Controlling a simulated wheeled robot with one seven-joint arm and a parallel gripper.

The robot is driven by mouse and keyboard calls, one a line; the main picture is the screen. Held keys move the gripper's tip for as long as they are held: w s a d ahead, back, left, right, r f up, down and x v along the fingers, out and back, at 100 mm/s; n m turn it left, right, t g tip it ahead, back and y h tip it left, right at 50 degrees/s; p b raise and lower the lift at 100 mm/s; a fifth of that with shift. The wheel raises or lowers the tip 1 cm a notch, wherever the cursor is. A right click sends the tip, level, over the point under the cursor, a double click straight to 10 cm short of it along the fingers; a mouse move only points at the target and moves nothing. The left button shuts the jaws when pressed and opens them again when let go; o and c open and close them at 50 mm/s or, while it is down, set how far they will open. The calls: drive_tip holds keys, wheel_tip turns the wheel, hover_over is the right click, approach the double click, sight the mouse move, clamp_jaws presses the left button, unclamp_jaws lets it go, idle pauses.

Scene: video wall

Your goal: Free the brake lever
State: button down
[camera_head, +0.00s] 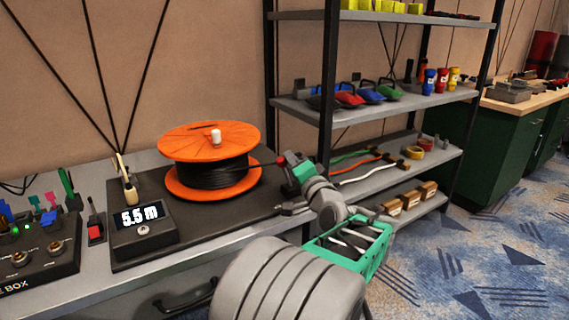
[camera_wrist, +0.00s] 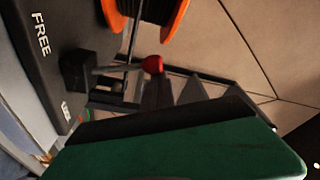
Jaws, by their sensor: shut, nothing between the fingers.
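The brake lever is a grey rod (camera_wrist: 118,69) with a red knob (camera_wrist: 153,64), rising from a dark pivot block (camera_wrist: 77,70) in the wrist view. Its knob also shows in the head view (camera_head: 281,161), right of the reel. The word FREE (camera_wrist: 40,33) is printed on the dark base plate; a second label (camera_wrist: 66,112) is partly hidden. I cannot tell which mark the lever stands at. Contact with the knob is unclear.
The orange reel (camera_head: 212,137) with black cable stands left of my gripper. A meter (camera_head: 143,222) reading 5.5 m sits at the plate's front. A control box (camera_head: 38,262) is at far left. A metal shelf (camera_head: 390,100) with bags and bottles stands at right.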

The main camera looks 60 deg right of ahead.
drive_tip(key=shift+w, duration=0.1)
idle(0.3)
drive_tip(key=s+d+r+p, duration=0.1)
drive_tip(key=d+r+p, duration=0.1)
drive_tip(key=d, duration=0.2)
drive_tip(key=v, duration=1)
drive_tip(key=shift+a+p, duration=0.3)
drive_tip(key=shift+a, duration=0.05)
drive_tip(key=shift+s+f, duration=0.1)
drive_tip(key=shift+f, duration=0.05)
